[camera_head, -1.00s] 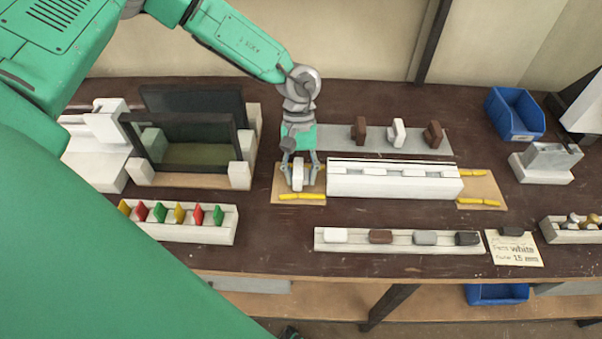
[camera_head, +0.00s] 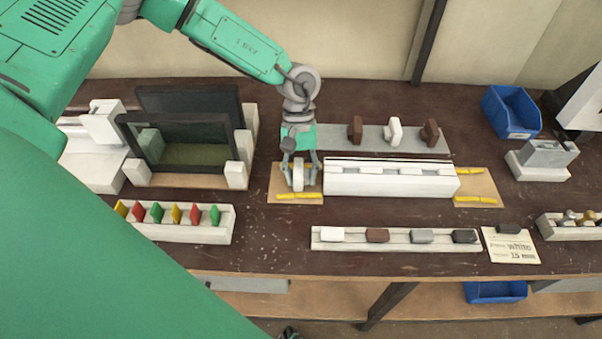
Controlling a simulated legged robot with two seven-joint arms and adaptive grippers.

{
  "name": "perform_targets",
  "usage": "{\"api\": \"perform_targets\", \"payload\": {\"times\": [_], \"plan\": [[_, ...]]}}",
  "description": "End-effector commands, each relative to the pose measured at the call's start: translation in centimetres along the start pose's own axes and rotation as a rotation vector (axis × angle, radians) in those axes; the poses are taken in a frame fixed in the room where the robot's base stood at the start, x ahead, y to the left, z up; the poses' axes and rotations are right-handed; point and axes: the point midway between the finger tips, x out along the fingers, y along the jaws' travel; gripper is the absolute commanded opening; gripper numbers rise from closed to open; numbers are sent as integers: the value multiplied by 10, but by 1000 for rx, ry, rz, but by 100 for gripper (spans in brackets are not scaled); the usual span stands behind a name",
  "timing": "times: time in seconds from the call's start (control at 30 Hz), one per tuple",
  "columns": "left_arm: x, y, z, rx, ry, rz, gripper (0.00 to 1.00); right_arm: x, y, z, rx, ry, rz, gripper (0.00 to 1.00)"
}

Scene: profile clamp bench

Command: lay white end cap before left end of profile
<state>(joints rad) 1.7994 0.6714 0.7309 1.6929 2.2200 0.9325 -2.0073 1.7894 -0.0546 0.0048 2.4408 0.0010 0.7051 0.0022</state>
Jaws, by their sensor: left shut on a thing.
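The white end cap (camera_head: 298,176) is upright between the fingers of my left gripper (camera_head: 299,182), which is shut on it. It is over the small tan board (camera_head: 284,186) at the left end of the profile. The white profile (camera_head: 390,184) lies on the bench just to the right of the cap, with a narrow gap that I cannot measure. Whether the cap touches the board is hard to tell. My right gripper is not in view.
Yellow strips (camera_head: 299,196) mark the board. Behind, a grey strip (camera_head: 375,138) holds one white and two brown caps. In front is a rail (camera_head: 395,247) of coloured blocks beside a note (camera_head: 512,252). A dark-framed fixture (camera_head: 180,120) stands left.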

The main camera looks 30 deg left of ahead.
Motion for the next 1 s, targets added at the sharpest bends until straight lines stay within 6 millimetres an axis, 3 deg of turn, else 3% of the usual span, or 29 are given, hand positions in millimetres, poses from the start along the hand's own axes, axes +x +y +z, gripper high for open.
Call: {"api": "perform_targets", "payload": {"times": [0.73, 0.77, 0.8, 1.0], "plan": [[3, -1, -2, 0, -1, 0, 1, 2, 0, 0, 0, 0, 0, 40], [3, -1, -2, 0, -1, 0, 38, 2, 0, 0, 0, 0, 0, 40], [3, -1, -2, 0, -1, 0, 52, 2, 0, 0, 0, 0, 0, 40], [3, -1, -2, 0, -1, 0, 55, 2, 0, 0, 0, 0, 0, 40]]}}
